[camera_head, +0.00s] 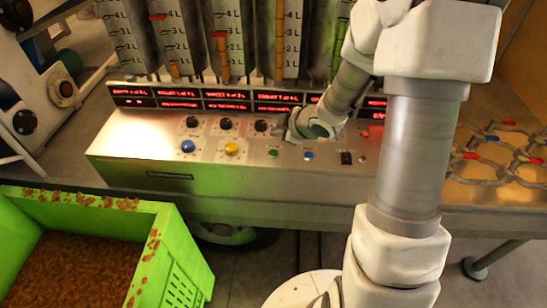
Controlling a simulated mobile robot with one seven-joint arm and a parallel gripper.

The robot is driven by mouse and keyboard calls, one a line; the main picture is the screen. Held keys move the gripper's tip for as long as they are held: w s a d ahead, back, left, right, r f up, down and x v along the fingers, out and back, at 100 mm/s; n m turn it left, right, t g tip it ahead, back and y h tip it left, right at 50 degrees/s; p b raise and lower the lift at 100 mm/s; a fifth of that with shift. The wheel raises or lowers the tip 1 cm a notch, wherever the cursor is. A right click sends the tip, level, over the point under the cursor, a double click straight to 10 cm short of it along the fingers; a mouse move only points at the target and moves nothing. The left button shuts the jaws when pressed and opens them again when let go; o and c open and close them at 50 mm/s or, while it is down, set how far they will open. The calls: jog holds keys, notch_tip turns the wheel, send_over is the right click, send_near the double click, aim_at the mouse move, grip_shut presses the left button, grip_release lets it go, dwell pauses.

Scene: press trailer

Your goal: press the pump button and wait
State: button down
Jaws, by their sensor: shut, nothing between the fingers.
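A sloped metal control panel (130,147) stands across the middle of the head view. Its front row has a large blue button (187,146), a yellow button (231,149), a small green button (272,153), a small blue button (308,155) and a black switch (346,157). I cannot read which one is the pump button. Black knobs (225,123) sit in a row behind them. My gripper (283,133) is shut and empty, low over the panel just behind the green button and right of a black knob. I cannot tell whether it touches the panel.
Red lit displays (225,94) and tall level gauges (222,55) rise behind the panel. A green crate (178,250) with brown contents stands at the lower left.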

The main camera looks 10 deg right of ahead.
jog(key=shift+f+b, duration=1.95)
jog(key=shift+f, duration=0.65)
jog(key=shift+f, duration=0.1)
jog(key=shift+f+b, duration=0.3)
jog(key=shift+b, duration=0.05)
jog(key=shift+f+b, duration=0.35)
jog(key=shift+f, duration=0.1)
jog(key=shift+r, duration=0.15)
dwell(0.4)
jog(key=shift+r+p, duration=0.75)
jog(key=shift+p, duration=0.1)
notch_tip(320, 180, up, 5)
jog(key=p, duration=0.4)
jog(key=shift+p, duration=0.4)
